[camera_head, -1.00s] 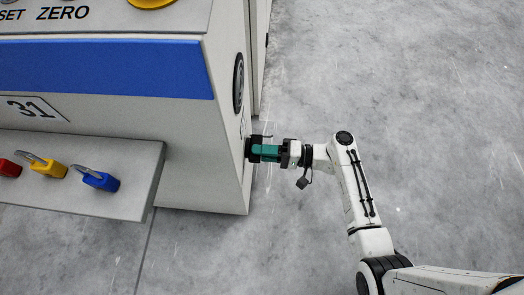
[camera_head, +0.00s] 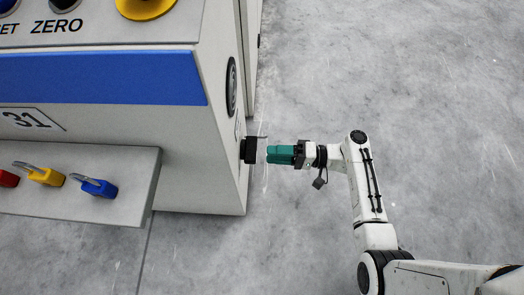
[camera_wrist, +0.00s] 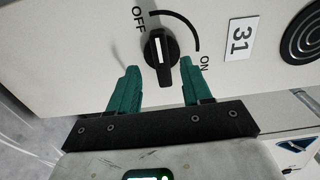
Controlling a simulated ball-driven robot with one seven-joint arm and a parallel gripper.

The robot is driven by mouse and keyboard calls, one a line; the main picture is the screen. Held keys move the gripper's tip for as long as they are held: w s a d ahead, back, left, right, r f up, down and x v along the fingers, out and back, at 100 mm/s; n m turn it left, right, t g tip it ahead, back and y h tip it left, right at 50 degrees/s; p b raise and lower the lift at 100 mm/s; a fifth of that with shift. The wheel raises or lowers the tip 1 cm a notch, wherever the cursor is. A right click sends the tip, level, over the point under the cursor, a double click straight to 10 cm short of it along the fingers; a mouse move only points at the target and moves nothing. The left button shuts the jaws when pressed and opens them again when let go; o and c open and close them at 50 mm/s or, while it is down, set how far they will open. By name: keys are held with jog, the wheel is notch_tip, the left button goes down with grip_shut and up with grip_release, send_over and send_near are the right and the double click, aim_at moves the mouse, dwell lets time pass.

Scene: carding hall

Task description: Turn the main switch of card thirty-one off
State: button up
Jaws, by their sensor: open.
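The main switch is a black rotary knob (camera_wrist: 160,72) on the side panel of the machine marked 31. In the wrist view its white mark points up, toward the arc's end beside the word OFF; ON stands at the arc's other end, to the right. In the head view the knob (camera_head: 249,150) sticks out from the machine's right side.
The machine's front (camera_head: 100,78) bears a blue stripe and a 31 plate (camera_head: 31,119). A ledge (camera_head: 120,165) below holds red, yellow and blue padlocks. A round black vent (camera_wrist: 302,38) is near the switch. The grey floor to the right is clear.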

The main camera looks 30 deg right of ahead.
jog(key=shift+v, duration=2.65)
